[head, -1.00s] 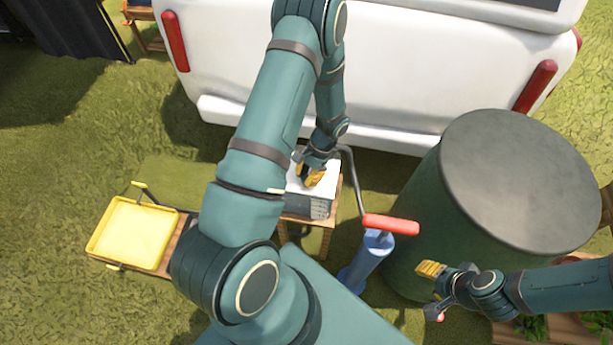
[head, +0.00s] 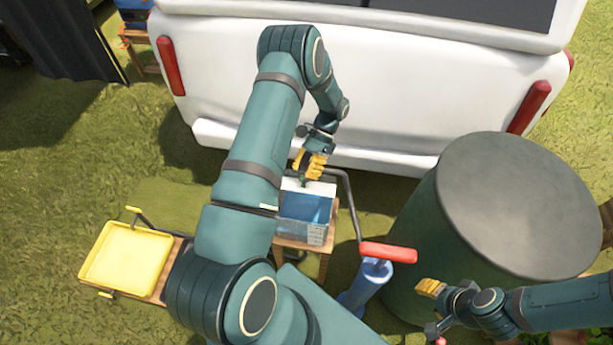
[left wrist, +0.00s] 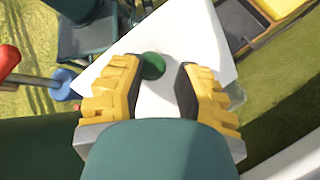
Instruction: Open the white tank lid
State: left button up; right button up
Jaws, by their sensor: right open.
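The tank (head: 302,232) is a small box on a wooden stool, with blue inside showing at its front. Its white lid (head: 318,188) lies toward the back of the box, leaving the front uncovered. My left gripper (head: 310,172) is just above the lid. In the left wrist view, the lid (left wrist: 200,40) spreads below my left gripper (left wrist: 160,70), whose fingers are apart. A green knob (left wrist: 153,66) on the lid shows between them, close to the left-hand finger. My right gripper (head: 430,312) is open and empty, low in front of the green drum.
A large dark green drum (head: 520,205) stands at right. A blue pump (head: 370,285) with a red handle (head: 389,252) is right of the stool. A yellow tray (head: 125,255) lies at left. A white vehicle (head: 400,90) is close behind the tank.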

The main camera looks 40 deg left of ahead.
pick_arm(q)
jog(key=o, duration=0.4)
jog(key=shift+c, duration=0.2)
jog(key=shift+s+d, duration=0.1)
jog(key=shift+s, duration=0.05)
jog(key=shift+w+r, duration=0.2)
jog(key=shift+w, duration=0.15)
jog(key=v, duration=1.1)
jog(key=shift+r, duration=0.2)
jog(key=shift+c, duration=0.2)
